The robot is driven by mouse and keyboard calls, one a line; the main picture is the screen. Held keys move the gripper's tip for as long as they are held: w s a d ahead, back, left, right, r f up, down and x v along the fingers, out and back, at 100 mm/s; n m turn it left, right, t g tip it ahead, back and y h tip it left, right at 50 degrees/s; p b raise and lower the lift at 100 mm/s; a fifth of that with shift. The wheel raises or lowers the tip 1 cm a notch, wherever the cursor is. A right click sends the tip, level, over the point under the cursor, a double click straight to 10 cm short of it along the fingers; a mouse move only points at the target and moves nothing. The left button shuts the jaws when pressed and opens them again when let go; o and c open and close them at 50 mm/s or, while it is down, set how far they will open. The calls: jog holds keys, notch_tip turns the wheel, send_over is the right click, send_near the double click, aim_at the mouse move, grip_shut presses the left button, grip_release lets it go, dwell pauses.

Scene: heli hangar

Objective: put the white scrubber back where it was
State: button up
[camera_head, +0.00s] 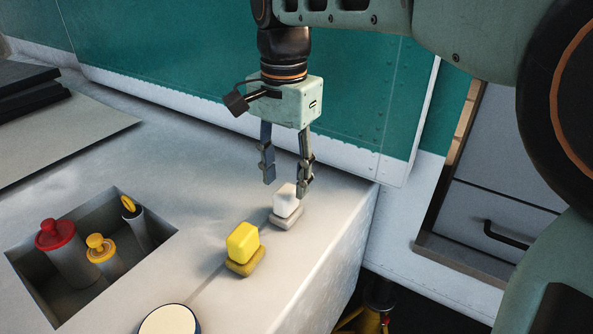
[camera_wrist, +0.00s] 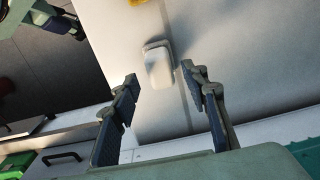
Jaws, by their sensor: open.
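The white scrubber (camera_head: 286,196) sits on the grey worktop (camera_head: 205,205) near its right end, with a paler grey-beige base under its white top. It also shows in the wrist view (camera_wrist: 158,66), lying beyond and between the fingertips. My gripper (camera_head: 285,188) is open and points down, just above and slightly behind the scrubber.
A yellow scrubber (camera_head: 243,243) stands close in front of the white one. A recessed bin (camera_head: 163,246) holds a red-capped, a yellow-capped and another container at left. A round white-topped thing (camera_head: 170,321) is at the front. A green wall (camera_head: 200,50) rises behind; the worktop ends at right.

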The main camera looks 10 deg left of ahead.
aim_at(286, 190)
notch_tip(286, 190, up, 8)
jog(key=shift+p, duration=0.3)
